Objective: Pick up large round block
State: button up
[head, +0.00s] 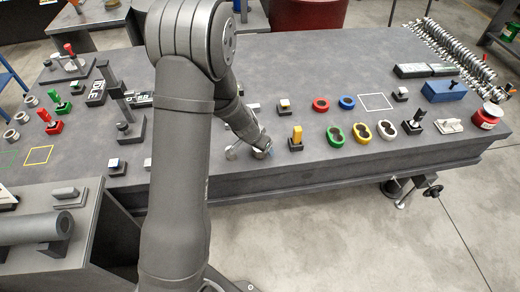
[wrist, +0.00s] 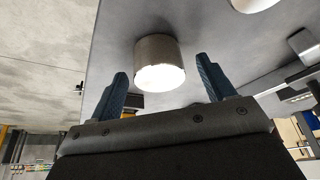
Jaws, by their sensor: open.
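A round metal-grey block (wrist: 157,50) with a brightly lit end face stands out in the wrist view, ahead of the fingers and between their lines. My gripper (wrist: 162,72) is open, with one blue finger on each side of the block and visible room on both sides. I cannot tell how far the fingertips reach along it. In the head view my gripper (head: 248,152) is low over the front edge of the table, mostly hidden by my arm. A small part of a round grey block (head: 262,153) shows beside it.
The grey table (head: 330,85) holds a yellow block (head: 297,134) on a dark base just right of my gripper. Red (head: 321,104) and blue (head: 346,102) rings lie farther right. Another pale round piece (wrist: 254,3) shows at the wrist view's top edge.

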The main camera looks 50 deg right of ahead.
jog(key=shift+d+f, duration=0.15)
jog(key=shift+f, duration=0.15)
jog(key=c, duration=1.6)
jog(key=shift+r, duration=0.1)
